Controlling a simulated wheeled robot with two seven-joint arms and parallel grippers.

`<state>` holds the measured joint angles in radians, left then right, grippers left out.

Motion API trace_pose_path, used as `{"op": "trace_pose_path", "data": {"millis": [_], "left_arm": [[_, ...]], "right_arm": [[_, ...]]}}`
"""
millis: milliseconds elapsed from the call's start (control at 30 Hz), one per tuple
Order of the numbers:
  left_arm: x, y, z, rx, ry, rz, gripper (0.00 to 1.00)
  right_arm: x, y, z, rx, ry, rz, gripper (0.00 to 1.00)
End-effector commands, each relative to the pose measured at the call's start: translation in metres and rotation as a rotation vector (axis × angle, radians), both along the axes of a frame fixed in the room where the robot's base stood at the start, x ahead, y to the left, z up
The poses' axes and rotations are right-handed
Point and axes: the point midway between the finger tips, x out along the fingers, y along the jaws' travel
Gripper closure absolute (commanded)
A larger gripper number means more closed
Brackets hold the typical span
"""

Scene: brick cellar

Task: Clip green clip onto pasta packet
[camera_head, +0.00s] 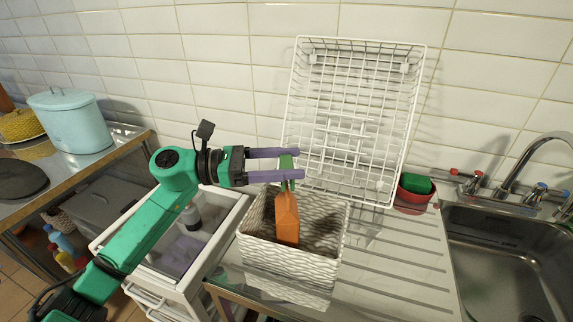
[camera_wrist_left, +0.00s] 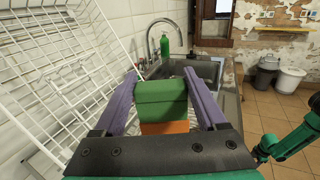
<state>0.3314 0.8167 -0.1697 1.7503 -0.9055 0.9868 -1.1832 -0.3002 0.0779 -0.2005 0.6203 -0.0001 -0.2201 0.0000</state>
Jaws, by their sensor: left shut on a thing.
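The orange pasta packet (camera_head: 287,218) stands upright in a white woven basket (camera_head: 262,248). My left gripper (camera_head: 300,163) is above the basket, shut on the green clip (camera_head: 286,162). The clip sits at the packet's top end. In the left wrist view the clip (camera_wrist_left: 160,98) lies between the purple fingers (camera_wrist_left: 160,90), with the orange packet (camera_wrist_left: 164,127) just below it. I cannot tell whether the clip's jaws are around the packet's edge or only against it.
A white wire rack (camera_head: 350,125) leans on the tiled wall close behind the gripper. A red bowl with a green sponge (camera_head: 415,186), then a sink (camera_head: 505,260) and taps, are to the right. A white drawer unit (camera_head: 165,275) and a blue pot (camera_head: 73,122) are left.

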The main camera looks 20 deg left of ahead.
Motion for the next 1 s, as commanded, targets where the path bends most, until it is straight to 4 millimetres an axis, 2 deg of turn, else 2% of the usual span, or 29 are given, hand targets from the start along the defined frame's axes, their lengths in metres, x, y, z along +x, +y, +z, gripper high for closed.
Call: {"op": "trace_pose_path", "data": {"millis": [1000], "left_arm": [[0.000,0.000,0.000,0.000,0.000,0.000,0.78]], "right_arm": [[0.000,-0.001,-0.009,-0.002,0.001,0.000,0.50]]}}
